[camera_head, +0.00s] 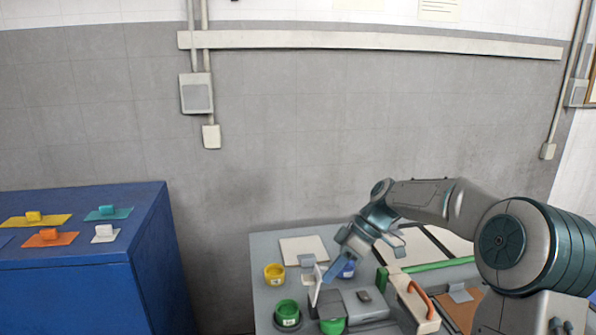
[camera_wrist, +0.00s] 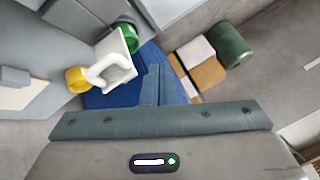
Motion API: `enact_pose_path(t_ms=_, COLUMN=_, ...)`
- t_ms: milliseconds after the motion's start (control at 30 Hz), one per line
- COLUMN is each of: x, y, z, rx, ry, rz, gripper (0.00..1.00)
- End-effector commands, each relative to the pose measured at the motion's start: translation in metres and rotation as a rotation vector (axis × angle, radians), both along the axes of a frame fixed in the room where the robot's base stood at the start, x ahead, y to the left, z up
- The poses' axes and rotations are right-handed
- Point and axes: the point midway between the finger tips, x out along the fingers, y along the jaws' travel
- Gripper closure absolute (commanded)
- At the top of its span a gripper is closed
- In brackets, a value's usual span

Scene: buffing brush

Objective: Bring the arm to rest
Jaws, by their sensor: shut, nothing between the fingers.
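My gripper (camera_head: 332,274) is above the left part of the grey workbench (camera_head: 264,250), tilted down and to the left. In the wrist view its two fingers (camera_wrist: 158,72) are together with nothing between them. A white plate with a loop handle (camera_wrist: 112,66) is left of the fingers in the wrist view. What looks like the same white piece (camera_head: 316,286) stands upright near the fingertips in the head view. I cannot tell how far apart they are. My arm reaches in from the right, bent over the bench.
An orange handle (camera_head: 421,300) rises at the right. A blue cabinet (camera_head: 80,280) with coloured handled plates stands left, across a floor gap.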

Motion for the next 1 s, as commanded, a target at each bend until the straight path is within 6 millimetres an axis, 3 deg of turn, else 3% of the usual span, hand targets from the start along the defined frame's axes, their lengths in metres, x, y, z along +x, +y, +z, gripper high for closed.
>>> enact_pose_path(t_ms=233, x=-0.060, y=0.003, z=-0.009, rx=-0.351, ry=0.082, rz=-0.265, gripper=1.00)
enact_pose_path(t_ms=500, x=-0.126, y=-0.017, z=-0.006, rx=-0.582, ry=0.067, rz=-0.636, gripper=1.00)
enact_pose_path(t_ms=800, x=-0.199, y=-0.047, z=-0.004, rx=-0.619, ry=0.015, rz=-1.064, gripper=1.00)
enact_pose_path(t_ms=1000, x=-0.229, y=-0.059, z=-0.011, rx=-0.564, ry=0.010, rz=-1.250, gripper=1.00)
